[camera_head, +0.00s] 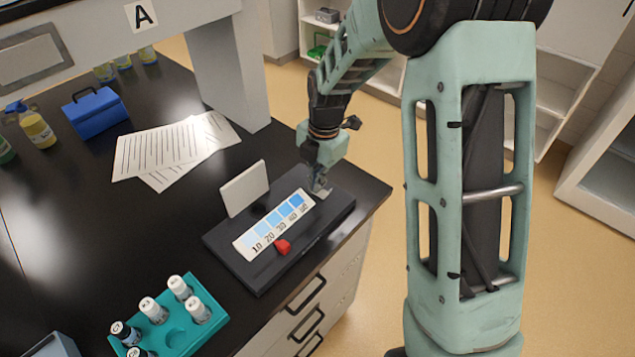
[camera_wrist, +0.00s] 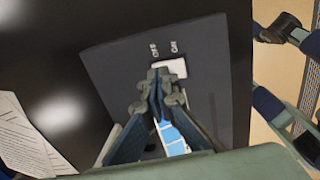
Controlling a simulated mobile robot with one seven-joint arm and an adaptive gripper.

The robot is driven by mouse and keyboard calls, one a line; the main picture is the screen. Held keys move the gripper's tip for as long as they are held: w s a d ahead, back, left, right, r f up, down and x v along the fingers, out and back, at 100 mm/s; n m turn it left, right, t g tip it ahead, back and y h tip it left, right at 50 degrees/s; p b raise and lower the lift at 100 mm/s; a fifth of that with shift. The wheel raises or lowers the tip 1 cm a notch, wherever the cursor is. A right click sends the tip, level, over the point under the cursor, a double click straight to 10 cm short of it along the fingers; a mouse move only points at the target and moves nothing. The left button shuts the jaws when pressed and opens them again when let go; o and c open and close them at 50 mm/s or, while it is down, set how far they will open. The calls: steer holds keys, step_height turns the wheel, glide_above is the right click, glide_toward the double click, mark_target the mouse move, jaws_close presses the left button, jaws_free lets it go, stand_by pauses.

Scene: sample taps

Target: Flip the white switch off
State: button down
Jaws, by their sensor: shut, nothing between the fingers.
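The white switch (camera_wrist: 176,67) sits on a dark device (camera_wrist: 110,60), just under the printed labels OFF and ON. In the head view the switch (camera_head: 323,193) shows as a small pale piece at the device's (camera_head: 225,243) far end. My gripper (camera_wrist: 161,74) is shut and empty, with its fingertips at the switch and over part of it. It also shows in the head view (camera_head: 317,184), pointing down at the switch. I cannot tell if the fingertips touch it, or which way the switch is set.
The device carries a blue graded strip (camera_head: 272,225), a red slider (camera_head: 283,247) and an upright white plate (camera_head: 245,188). A teal rack (camera_head: 205,325) with several vials stands nearer. Papers (camera_head: 165,150) and a blue box (camera_head: 95,112) lie left. The black bench ends right of the device.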

steer(key=shift+s+d, duration=0.1)
steer(key=shift+s, duration=0.05)
steer(key=shift+s+d, duration=0.45)
steer(key=shift+s, duration=0.05)
steer(key=shift+r, duration=0.15)
